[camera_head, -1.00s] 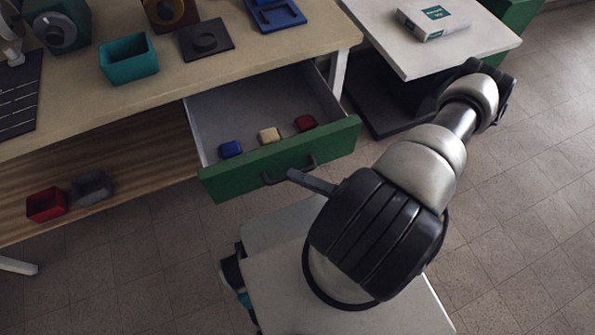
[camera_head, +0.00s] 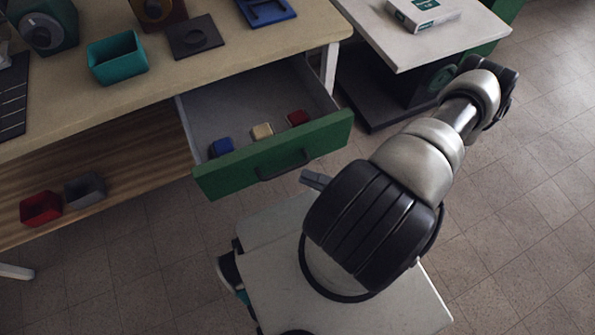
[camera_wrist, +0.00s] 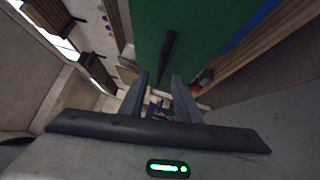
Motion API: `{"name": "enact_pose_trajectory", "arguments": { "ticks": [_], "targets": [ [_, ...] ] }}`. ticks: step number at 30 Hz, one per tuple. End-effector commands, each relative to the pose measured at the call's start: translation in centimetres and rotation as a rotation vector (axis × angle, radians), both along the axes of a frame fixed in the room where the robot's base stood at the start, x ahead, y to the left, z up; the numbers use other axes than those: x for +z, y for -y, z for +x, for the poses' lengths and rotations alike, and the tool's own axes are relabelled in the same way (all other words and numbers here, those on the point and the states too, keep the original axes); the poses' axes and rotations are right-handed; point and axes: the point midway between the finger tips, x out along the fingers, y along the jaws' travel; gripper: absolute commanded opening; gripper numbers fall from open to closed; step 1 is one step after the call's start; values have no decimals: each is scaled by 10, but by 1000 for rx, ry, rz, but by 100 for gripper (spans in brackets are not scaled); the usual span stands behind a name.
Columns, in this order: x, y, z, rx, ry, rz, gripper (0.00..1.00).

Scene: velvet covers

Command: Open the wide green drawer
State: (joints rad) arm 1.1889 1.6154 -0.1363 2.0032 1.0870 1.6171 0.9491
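The wide green drawer (camera_head: 232,176) is pulled out from under the worktop, with its light interior showing. Its dark bar handle (camera_head: 285,168) is on the green front. In the wrist view the green front (camera_wrist: 210,35) stands ahead with the handle (camera_wrist: 167,57) upright in the picture. My gripper (camera_head: 313,180) is just in front of the drawer front, near the handle's right end and apart from it. In the wrist view my gripper (camera_wrist: 160,84) has its two fingers spread with nothing held between them.
The drawer holds a blue block (camera_head: 222,147), a cream block (camera_head: 262,131) and a red block (camera_head: 298,118). A teal bin (camera_head: 118,60) stands on the worktop. A red bin (camera_head: 40,208) and grey bin (camera_head: 85,189) sit on the lower shelf. A white side table (camera_head: 400,45) stands right.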

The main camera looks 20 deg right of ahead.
Motion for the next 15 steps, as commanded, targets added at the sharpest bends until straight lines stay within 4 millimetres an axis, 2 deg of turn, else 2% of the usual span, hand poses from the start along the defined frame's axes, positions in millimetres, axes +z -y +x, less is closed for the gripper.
{"name": "enact_pose_trajectory", "arguments": {
  "ticks": [6,15],
  "targets": [
    [-9,40,-39,-3,-1,-4,29],
    [-16,79,-78,-3,0,-1,29]
  ]
}}
